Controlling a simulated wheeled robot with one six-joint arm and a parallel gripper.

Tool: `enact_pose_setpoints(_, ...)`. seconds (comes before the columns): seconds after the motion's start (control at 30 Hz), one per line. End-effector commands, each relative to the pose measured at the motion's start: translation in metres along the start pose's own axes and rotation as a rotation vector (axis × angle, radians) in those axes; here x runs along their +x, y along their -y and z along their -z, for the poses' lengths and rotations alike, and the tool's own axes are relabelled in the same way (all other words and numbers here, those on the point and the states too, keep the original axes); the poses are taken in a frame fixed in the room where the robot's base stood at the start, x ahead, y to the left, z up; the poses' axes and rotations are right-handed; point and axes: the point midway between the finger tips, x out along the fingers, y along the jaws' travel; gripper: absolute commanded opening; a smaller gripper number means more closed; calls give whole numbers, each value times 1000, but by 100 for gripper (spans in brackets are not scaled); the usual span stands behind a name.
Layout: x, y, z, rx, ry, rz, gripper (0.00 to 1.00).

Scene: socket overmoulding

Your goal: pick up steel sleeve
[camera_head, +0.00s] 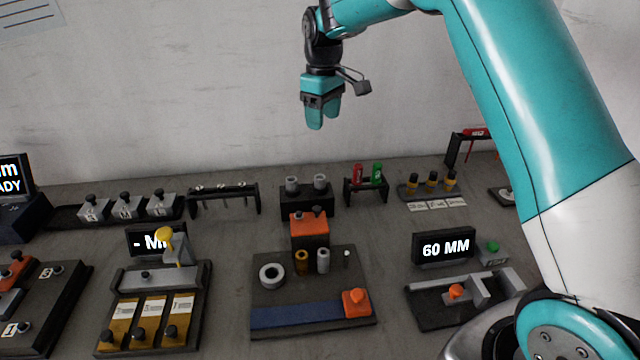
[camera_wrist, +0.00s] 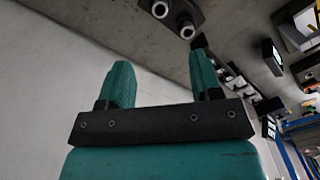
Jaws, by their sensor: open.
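Two grey metal sleeves, (camera_head: 292,184) and (camera_head: 320,182), stand upright in a black block (camera_head: 307,204) at the back middle of the table. A taller light-grey cylinder (camera_head: 323,260) stands on the dark fixture in front; I cannot tell for certain which of these is the steel sleeve. My gripper (camera_head: 316,118) hangs high above the table, above the black block in the picture and apart from everything. In the wrist view its two teal fingers (camera_wrist: 163,78) are spread with nothing between them. Two round sleeve ends (camera_wrist: 160,10) show at the top of that view.
The dark fixture (camera_head: 262,298) holds a white ring, a brass cylinder and orange blocks. A rack with red and green pieces (camera_head: 366,188) stands right of the black block, a black rail rack (camera_head: 223,200) left. A "60 MM" display (camera_head: 445,248) stands front right. Air around my gripper is free.

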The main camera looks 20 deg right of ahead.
Motion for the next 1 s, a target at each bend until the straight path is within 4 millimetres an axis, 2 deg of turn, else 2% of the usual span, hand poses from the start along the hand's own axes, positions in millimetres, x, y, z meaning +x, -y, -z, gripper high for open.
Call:
enact_pose_setpoints(0.17, 22, -4, 1, 0, 8, 1, 59)
enact_pose_setpoints(0.4, 75, -3, 1, 0, 7, 1, 59)
enact_pose_setpoints(0.6, 111, -3, 2, 1, 5, 0, 59)
enact_pose_setpoints(0.87, 131, -2, 2, 0, 4, 0, 59)
enact_pose_setpoints(1.0, 152, -1, 4, 1, 7, 1, 59)
